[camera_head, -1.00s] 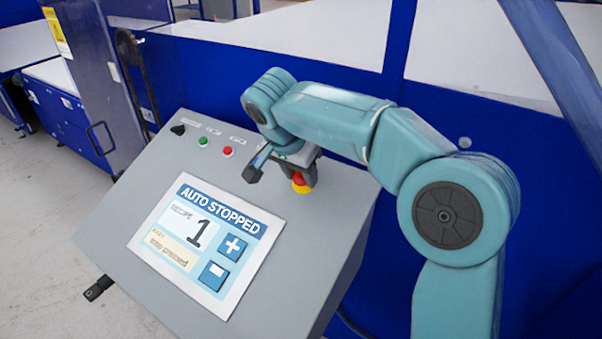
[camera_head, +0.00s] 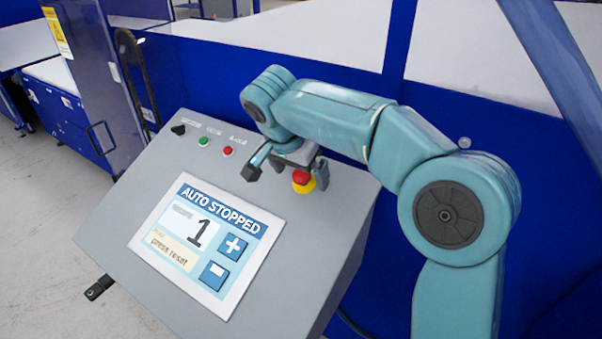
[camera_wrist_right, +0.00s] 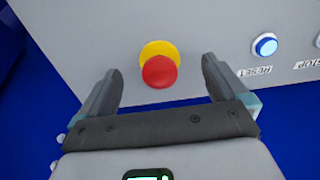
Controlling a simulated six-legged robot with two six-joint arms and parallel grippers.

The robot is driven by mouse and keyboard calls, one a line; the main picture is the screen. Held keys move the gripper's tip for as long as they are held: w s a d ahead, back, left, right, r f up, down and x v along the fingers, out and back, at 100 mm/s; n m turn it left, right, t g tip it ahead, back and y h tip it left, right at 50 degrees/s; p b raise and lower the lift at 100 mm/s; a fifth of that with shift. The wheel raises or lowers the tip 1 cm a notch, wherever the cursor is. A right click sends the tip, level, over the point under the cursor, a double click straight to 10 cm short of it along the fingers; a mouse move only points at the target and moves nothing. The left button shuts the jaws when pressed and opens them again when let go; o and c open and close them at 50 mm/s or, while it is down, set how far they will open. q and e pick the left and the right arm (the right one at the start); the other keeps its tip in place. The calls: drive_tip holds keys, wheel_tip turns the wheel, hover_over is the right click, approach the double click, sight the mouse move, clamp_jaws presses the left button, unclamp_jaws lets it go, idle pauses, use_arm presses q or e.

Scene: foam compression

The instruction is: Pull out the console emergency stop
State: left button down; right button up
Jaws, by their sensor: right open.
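The console emergency stop (camera_head: 302,181) is a red mushroom button on a yellow collar at the console's upper right. It also shows in the right wrist view (camera_wrist_right: 159,72), just beyond my fingers. My right gripper (camera_head: 285,172) is open, with one finger on either side of the button's line in the wrist view and nothing held. The fingers look apart from the button; the exact gap cannot be told. The console screen (camera_head: 208,245) reads "AUTO STOPPED", a large 1 and "press reset". My left gripper is not in view.
The grey sloped console (camera_head: 110,215) also carries a black selector (camera_head: 178,130), a green button (camera_head: 204,141) and a red button (camera_head: 228,151). A blue button labelled RESET (camera_wrist_right: 264,46) shows in the wrist view. Blue machine panels (camera_head: 330,110) stand close behind.

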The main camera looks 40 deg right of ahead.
sight(300, 172)
drive_tip(key=shift+a+r+p, duration=0.15)
drive_tip(key=shift+r+p, duration=0.3)
drive_tip(key=shift+r, duration=0.05)
drive_tip(key=p+v, duration=0.2)
drive_tip(key=v, duration=0.2)
drive_tip(key=shift+v, duration=1)
drive_tip(key=shift+f, duration=0.1)
drive_tip(key=shift+s+a, duration=0.1)
